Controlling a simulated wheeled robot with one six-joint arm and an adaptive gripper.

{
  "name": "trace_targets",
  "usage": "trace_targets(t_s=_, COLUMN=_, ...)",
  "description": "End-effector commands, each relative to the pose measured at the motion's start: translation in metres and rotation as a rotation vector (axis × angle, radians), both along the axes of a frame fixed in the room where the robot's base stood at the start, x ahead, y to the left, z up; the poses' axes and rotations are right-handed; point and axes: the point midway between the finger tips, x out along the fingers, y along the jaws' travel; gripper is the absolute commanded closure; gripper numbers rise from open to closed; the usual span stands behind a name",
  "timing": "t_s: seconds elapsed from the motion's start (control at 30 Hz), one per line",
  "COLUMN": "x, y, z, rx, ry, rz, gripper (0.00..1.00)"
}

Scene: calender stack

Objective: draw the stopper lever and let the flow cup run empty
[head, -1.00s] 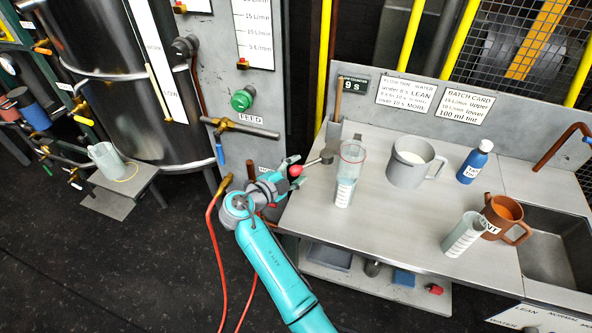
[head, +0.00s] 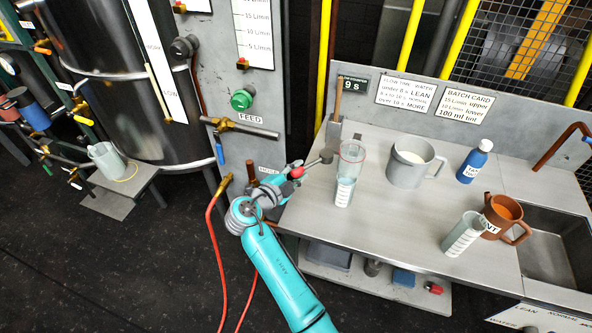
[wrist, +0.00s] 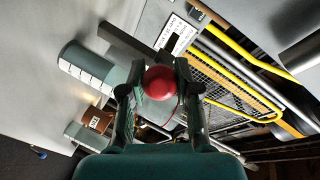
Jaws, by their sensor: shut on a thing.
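The stopper lever (head: 316,162) is a dark bar with a red ball knob (head: 297,172), beside the left edge of the bench. My gripper (head: 292,170) is at the knob. In the wrist view the red knob (wrist: 159,82) sits between both fingers, which are shut on it, and the dark lever bar (wrist: 128,41) runs up left. A clear vessel with a red rim (head: 353,151) stands just right of the lever, above a white-marked lower part (head: 344,193). I cannot tell which part is the flow cup or how much liquid it holds.
The grey bench (head: 400,230) carries a grey jug (head: 411,165), a blue bottle (head: 473,162), a brown jug (head: 503,217) and a clear measuring cylinder (head: 464,236). A display (head: 353,84) reads 9 s. A red hose (head: 216,245) hangs left of my arm.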

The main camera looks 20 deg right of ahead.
Motion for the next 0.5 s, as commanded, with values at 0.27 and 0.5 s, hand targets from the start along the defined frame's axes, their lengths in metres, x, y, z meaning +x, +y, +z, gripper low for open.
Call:
trace_targets(t_s=0.27, x=-0.023, y=-0.011, z=-0.001, rx=0.001, ry=0.0, rz=0.2, gripper=1.0)
trace_targets(t_s=0.5, x=-0.04, y=-0.025, z=-0.001, rx=0.001, ry=-0.001, rz=0.395, gripper=1.0)
